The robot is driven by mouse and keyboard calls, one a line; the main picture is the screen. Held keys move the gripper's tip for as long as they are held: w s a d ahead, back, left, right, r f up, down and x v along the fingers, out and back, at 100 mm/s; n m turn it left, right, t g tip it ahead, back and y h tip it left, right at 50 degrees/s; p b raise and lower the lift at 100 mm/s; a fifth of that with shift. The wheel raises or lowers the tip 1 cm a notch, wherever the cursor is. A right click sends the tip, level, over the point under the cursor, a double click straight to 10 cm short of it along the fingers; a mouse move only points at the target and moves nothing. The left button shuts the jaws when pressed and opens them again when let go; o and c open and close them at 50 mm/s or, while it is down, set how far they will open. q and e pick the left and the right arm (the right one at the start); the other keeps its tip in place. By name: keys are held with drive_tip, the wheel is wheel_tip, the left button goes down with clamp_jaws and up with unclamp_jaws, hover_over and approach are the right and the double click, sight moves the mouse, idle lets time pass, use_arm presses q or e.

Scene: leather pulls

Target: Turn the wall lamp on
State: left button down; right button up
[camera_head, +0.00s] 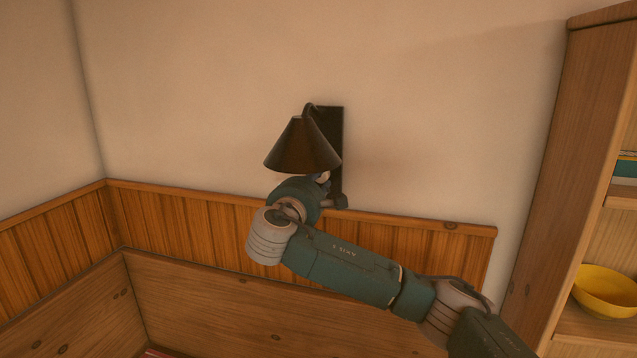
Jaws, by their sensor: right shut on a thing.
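The wall lamp (302,146) has a dark conical shade and a dark rectangular back plate (331,130) fixed to the beige wall. My right arm comes in from the lower right and reaches up to the lamp. My right gripper (339,202) is at the bottom of the back plate, just below and right of the shade. It is shut on a small part at the lamp's lower end. That part is mostly hidden by the gripper and wrist. I cannot see whether the lamp gives light. My left gripper is not in view.
Wooden wainscot panelling (190,218) runs along the wall below the lamp. A wooden bench-like panel (200,300) stands in front of it. A tall wooden shelf (567,150) stands at the right, with a yellow bowl (606,291) on it. The wall around the lamp is clear.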

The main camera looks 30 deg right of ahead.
drive_tip(key=m+b, duration=0.1)
drive_tip(key=f+m+b, duration=0.1)
drive_tip(key=m, duration=0.1)
drive_tip(key=shift+a+b, duration=0.1)
drive_tip(key=shift+b, duration=0.25)
drive_tip(key=m+b, duration=0.4)
drive_tip(key=m, duration=0.1)
drive_tip(key=shift+w+r+m, duration=0.1)
drive_tip(key=shift+m, duration=0.3)
drive_tip(key=m+b, duration=0.3)
drive_tip(key=m, duration=0.2)
drive_tip(key=shift+r, duration=0.1)
drive_tip(key=shift+r+m+b, duration=0.2)
drive_tip(key=shift+m+b, duration=0.3)
drive_tip(key=shift+m, duration=0.8)
drive_tip(key=shift+r, duration=0.1)
drive_tip(key=o, duration=1.1)
drive_tip(key=shift+o, duration=0.2)
